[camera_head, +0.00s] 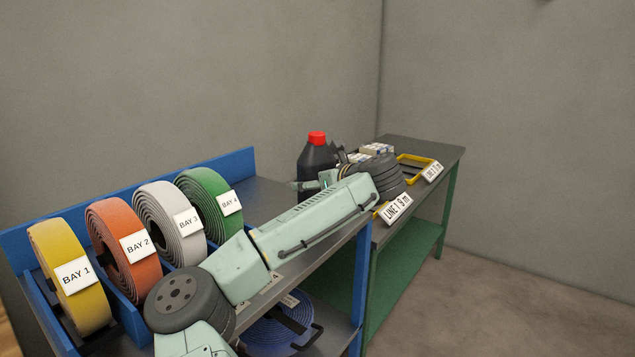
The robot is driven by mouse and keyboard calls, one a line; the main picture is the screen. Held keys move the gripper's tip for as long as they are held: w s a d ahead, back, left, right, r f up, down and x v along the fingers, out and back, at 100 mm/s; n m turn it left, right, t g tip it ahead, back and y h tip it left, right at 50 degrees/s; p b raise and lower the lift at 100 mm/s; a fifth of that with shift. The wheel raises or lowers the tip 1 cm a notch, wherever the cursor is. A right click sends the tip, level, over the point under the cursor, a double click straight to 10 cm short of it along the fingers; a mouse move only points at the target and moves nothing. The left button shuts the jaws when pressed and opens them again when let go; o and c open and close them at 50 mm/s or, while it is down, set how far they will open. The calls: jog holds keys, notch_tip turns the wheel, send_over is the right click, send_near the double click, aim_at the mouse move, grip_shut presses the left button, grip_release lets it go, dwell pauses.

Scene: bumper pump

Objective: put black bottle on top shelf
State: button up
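The black bottle (316,157) with a red cap stands upright near the right end of the blue-framed shelf unit's top (262,197). My arm hides its base, so I cannot tell whether it rests on the surface or is held. My gripper (307,185) is at the bottle's lower front, partly hidden by my own arm. The finger opening is too small and covered to tell whether it is shut on the bottle.
Yellow (90,307), orange (107,218), grey (155,215) and green (199,184) hose rolls stand in labelled bays. A blue coil (272,335) lies on the lower shelf. A green bench (450,160) at right holds a yellow tray (408,160) and white boxes (376,149).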

jog(key=o, duration=1.9)
jog(key=shift+o, duration=0.2)
jog(key=b+v, duration=0.3)
jog(key=v, duration=0.9)
jog(key=shift+s, duration=0.1)
